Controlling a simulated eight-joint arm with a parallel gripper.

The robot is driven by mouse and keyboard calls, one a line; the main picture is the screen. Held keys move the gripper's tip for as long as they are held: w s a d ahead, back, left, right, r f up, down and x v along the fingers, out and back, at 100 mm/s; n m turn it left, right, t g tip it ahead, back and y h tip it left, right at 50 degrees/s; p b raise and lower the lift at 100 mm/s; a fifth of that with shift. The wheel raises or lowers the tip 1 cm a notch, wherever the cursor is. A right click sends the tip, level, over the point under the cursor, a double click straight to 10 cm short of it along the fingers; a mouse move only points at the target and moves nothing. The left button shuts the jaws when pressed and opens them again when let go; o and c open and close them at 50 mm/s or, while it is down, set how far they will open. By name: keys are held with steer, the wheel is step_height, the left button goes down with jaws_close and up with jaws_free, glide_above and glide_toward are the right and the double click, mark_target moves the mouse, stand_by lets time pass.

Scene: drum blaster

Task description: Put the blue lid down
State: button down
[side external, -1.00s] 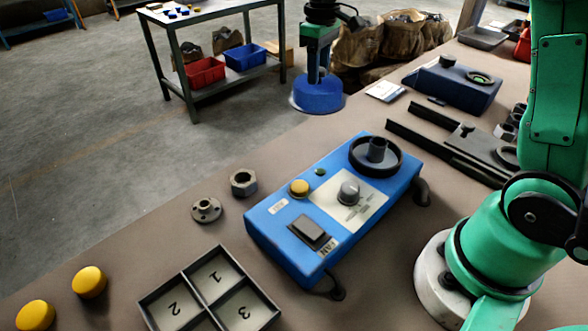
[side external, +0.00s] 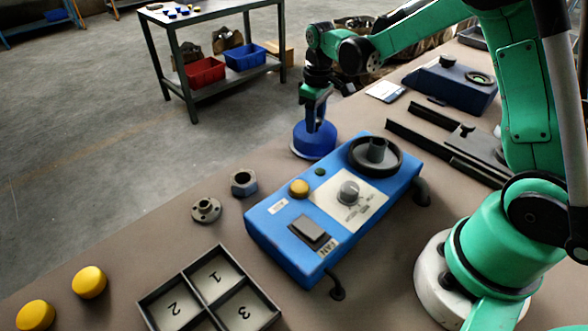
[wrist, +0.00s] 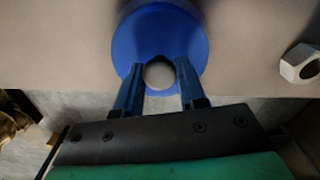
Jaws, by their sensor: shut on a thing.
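The blue lid (side external: 312,143) is a round, flat disc at the far edge of the bench, just behind the blue control box (side external: 276,217). My gripper (side external: 315,122) is above it, pointing down. In the wrist view the lid (wrist: 160,30) fills the upper middle, with a pale round knob (wrist: 159,74) between the two fingers of my gripper (wrist: 159,72). The fingers are shut on the lid's knob. The lid looks level and close to the bench top; I cannot tell whether it touches.
A hex nut (side external: 243,182) and a flanged part (side external: 206,210) lie left of the control box. A numbered tray (side external: 145,300) and two yellow knobs (side external: 89,281) are at the front. The control box, with its dark wheel (side external: 392,163), stands close to the lid.

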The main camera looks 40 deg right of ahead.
steer(key=c, duration=0.5)
jaws_free()
steer(key=shift+f, duration=0.15)
step_height(320, 180, up, 12)
steer(key=s+a+f+m+t, duration=0.2)
steer(key=s+a+t, duration=0.5)
steer(key=s, duration=0.4)
steer(key=shift+s+a+m, duration=0.2)
steer(key=shift+a+m, duration=0.1)
steer(key=shift+a, duration=0.15)
steer(key=shift+f, duration=0.1)
